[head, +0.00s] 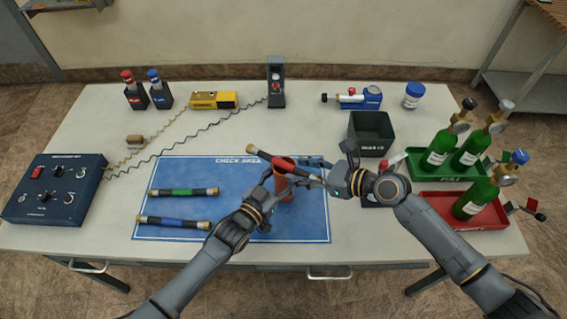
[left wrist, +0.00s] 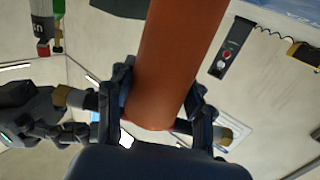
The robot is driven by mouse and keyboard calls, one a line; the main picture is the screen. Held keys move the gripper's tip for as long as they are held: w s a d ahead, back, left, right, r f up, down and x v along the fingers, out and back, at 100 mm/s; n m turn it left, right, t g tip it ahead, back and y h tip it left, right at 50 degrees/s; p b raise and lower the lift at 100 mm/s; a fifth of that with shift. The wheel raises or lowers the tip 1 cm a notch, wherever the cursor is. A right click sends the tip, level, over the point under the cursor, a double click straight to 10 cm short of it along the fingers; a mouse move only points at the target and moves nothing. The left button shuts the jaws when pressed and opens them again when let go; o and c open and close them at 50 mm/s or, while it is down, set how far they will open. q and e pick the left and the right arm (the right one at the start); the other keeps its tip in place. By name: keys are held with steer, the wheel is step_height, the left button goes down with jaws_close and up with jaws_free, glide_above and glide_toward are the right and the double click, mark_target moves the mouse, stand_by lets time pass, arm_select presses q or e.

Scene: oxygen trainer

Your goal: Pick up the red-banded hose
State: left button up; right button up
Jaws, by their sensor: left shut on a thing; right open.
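The red-banded hose (head: 268,157) is a dark tube with brass ends and a red band, lying at a slant over the blue check-area mat (head: 235,228). Its right end is at my right gripper (head: 317,173), which is open around or beside it; I cannot tell which. My left gripper (head: 276,192) is shut on an orange-brown cylinder (head: 285,184), which stands above the mat by the hose. In the left wrist view the cylinder (left wrist: 178,55) fills the space between the fingers (left wrist: 155,108) and hides the hose's middle.
A green-banded hose (head: 183,192) and a blue-banded hose (head: 175,223) lie on the mat's left. A dark bin (head: 371,132) stands behind my right gripper. Green bottles stand in a green tray (head: 420,168) and a red tray (head: 440,205) at right. A control box (head: 55,190) stands at left.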

jaws_close()
steer(key=shift+r, duration=0.1)
